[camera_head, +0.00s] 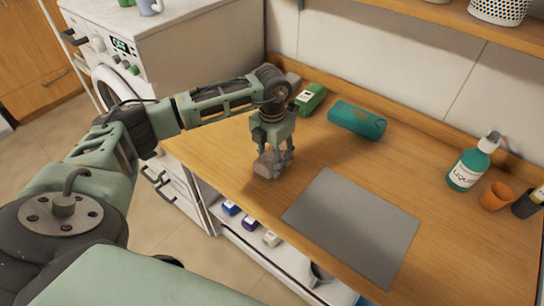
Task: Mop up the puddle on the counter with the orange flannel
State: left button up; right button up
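My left gripper (270,164) points down at the wooden counter (460,250), near its front left part, with its fingertips at or just above the surface. I see no orange flannel and cannot make out a puddle. The area under and behind the gripper is hidden. My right gripper is out of view.
A grey mat (352,226) lies right of the gripper. A liquid soap bottle (468,168) and an orange cup (496,196) stand right. A washing machine (180,50) stands left.

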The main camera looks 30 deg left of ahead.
aim_at(289, 178)
pick_arm(q)
jog(key=shift+f+b, duration=0.5)
jog(key=shift+f, duration=0.1)
dwell(0.4)
jog(key=shift+d+r, duration=0.1)
jog(key=shift+d, duration=0.75)
jog(key=shift+s+d, duration=0.2)
jog(key=shift+d, duration=2)
notch_tip(289, 178, up, 8)
jog(key=p, duration=0.5)
